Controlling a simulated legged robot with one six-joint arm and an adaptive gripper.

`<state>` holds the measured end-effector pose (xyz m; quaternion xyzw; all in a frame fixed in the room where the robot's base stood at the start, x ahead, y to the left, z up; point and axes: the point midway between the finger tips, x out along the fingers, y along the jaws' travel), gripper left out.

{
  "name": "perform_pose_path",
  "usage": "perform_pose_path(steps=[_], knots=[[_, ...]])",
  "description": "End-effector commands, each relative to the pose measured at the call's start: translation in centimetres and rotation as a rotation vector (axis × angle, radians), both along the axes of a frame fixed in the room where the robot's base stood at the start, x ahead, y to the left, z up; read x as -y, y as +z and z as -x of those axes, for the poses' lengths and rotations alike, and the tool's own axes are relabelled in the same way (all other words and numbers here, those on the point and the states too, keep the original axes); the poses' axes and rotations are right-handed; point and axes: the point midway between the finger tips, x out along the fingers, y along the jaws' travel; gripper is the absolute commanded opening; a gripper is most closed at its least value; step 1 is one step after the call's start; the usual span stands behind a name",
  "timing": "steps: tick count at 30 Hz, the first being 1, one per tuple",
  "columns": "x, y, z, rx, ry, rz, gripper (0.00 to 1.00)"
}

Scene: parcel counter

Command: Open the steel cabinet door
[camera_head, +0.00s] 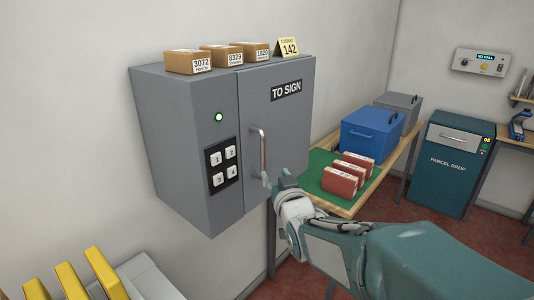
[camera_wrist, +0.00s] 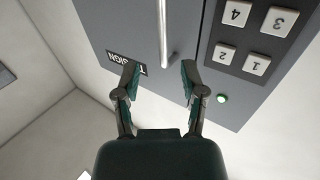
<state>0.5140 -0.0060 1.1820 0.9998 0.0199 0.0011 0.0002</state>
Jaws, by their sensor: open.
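The grey steel cabinet (camera_head: 182,150) hangs on the wall, and its door (camera_head: 293,125) with the "TO SIGN" label looks closed. A vertical silver bar handle (camera_head: 262,150) is on the door's left side. My gripper (camera_head: 275,181) is near the handle's lower end in the head view. In the wrist view, which is upside down, my gripper (camera_wrist: 158,80) is open, with the handle (camera_wrist: 163,32) ahead between the lines of its fingers. I see no contact with the handle. A keypad (camera_head: 222,166) and a lit green lamp (camera_head: 219,117) are left of the door.
Several small boxes (camera_head: 188,62) and a yellow "142" card (camera_head: 288,47) stand on the cabinet's top. To the right, a table holds red bundles (camera_head: 341,180) on a green mat and a blue box (camera_head: 370,135). Yellow upright pieces (camera_head: 105,273) are at lower left.

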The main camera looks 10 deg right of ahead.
Motion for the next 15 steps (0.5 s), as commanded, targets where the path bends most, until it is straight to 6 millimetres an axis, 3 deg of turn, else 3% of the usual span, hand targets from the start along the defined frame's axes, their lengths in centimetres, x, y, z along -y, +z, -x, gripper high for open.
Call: perform_pose_path(steps=[15], knots=[[-0.3, -0.1, -8.4, -0.003, 0.000, 0.000, 0.54]])
